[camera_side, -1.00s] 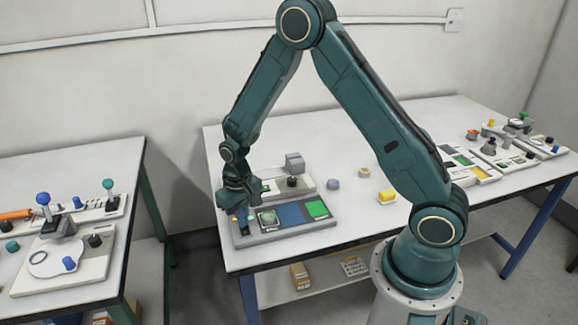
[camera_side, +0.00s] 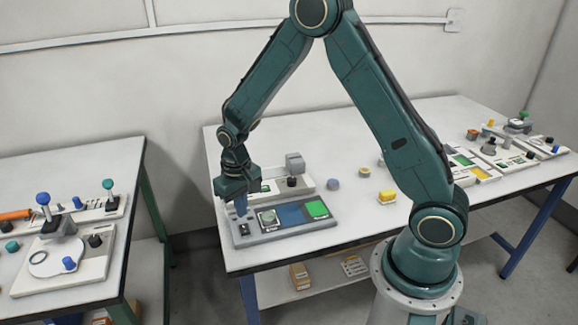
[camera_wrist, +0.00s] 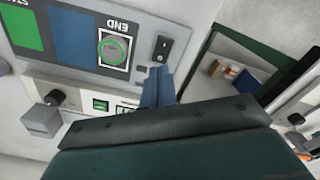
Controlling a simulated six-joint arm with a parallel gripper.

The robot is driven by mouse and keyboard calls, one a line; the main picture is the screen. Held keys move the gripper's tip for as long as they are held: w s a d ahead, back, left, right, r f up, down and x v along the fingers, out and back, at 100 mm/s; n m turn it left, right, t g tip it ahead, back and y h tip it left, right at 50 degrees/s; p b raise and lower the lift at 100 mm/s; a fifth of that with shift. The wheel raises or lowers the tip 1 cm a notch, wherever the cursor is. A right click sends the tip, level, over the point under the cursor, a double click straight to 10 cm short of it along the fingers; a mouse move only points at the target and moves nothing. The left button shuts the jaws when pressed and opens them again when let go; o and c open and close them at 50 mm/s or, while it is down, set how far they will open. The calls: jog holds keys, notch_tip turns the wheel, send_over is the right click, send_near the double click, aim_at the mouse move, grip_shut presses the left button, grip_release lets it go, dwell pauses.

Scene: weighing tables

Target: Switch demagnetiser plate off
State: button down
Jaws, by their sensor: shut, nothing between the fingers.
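The demagnetiser plate is a grey slab (camera_side: 290,229) with a green START field (camera_side: 317,209), a blue middle (camera_side: 291,214) and an END field at its left end. A round greenish piece (camera_wrist: 115,50) lies on the END field. A black rocker switch (camera_wrist: 163,47) sits beside END; it also shows in the side view (camera_side: 245,229). I cannot clearly tell which way the rocker is tipped. My gripper (camera_wrist: 158,72) is shut and empty, its blue fingertips just short of the switch in the wrist view. In the side view my gripper (camera_side: 241,212) hangs above the switch end.
Behind the slab stands a white device (camera_side: 305,184) with a black knob (camera_side: 292,181) and a grey block (camera_side: 295,163). A grey knob (camera_side: 333,184) and a yellow block (camera_side: 387,197) lie to the right. Another table (camera_side: 135,165) with devices stands left, across a gap.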

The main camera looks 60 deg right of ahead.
aim_at(244, 226)
jog(key=shift+r, duration=1.65)
jog(key=s+r+n+t, duration=0.1)
jog(key=s+r, duration=0.4)
jog(key=r, duration=0.3)
jog(key=s+r+t, duration=0.2)
jog(key=s+r, duration=0.3)
jog(key=r, duration=0.3)
jog(key=s+r+n+t, duration=0.1)
jog(key=s+r, duration=0.1)
jog(key=s, duration=0.5)
jog(key=s+a+r+n+t, duration=0.1)
jog(key=s+r, duration=0.2)
jog(key=s, duration=0.4)
jog(key=shift+a+r+t, duration=0.25)
jog(key=shift+t, duration=0.05)
